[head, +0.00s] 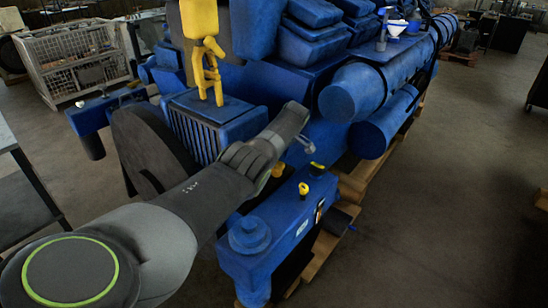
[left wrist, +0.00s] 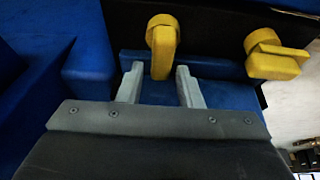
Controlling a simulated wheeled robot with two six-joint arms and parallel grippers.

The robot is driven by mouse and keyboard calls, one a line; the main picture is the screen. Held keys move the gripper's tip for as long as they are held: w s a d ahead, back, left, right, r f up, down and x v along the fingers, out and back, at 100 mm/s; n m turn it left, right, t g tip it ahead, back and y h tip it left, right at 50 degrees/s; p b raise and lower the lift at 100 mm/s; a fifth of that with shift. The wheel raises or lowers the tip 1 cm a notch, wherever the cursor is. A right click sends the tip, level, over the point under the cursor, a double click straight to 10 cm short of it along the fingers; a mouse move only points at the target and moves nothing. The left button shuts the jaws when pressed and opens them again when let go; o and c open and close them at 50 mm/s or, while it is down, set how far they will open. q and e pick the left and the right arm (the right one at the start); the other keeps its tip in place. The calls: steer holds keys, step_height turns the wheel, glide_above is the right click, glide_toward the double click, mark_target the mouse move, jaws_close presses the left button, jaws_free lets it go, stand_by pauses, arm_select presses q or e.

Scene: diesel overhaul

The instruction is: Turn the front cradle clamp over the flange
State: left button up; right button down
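Two yellow clamps show in the left wrist view: one (left wrist: 162,45) straight ahead of my left gripper (left wrist: 159,72), the other (left wrist: 272,57) to its right. The near clamp's handle hangs down, its lower end between the two grey fingertips, with a gap on each side. The gripper is open and holds nothing. In the head view my left gripper (head: 306,142) is by the blue engine's side, above small yellow pieces (head: 304,190) and (head: 317,168) on a blue block. I cannot tell which is the front clamp. My right gripper is not in view.
The large blue engine (head: 350,90) fills the middle, resting on wooden pallets (head: 355,180). A yellow hook-like part (head: 205,55) stands above the grille (head: 195,135). A wire cage (head: 75,55) stands at the back left.

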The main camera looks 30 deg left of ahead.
arm_select(q)
steer(key=shift+o, duration=0.6)
steer(key=shift+d+r, duration=0.15)
steer(key=shift+r, duration=0.3)
steer(key=b+v, duration=0.3)
steer(key=v, duration=1.3)
steer(key=shift+d+r, duration=0.2)
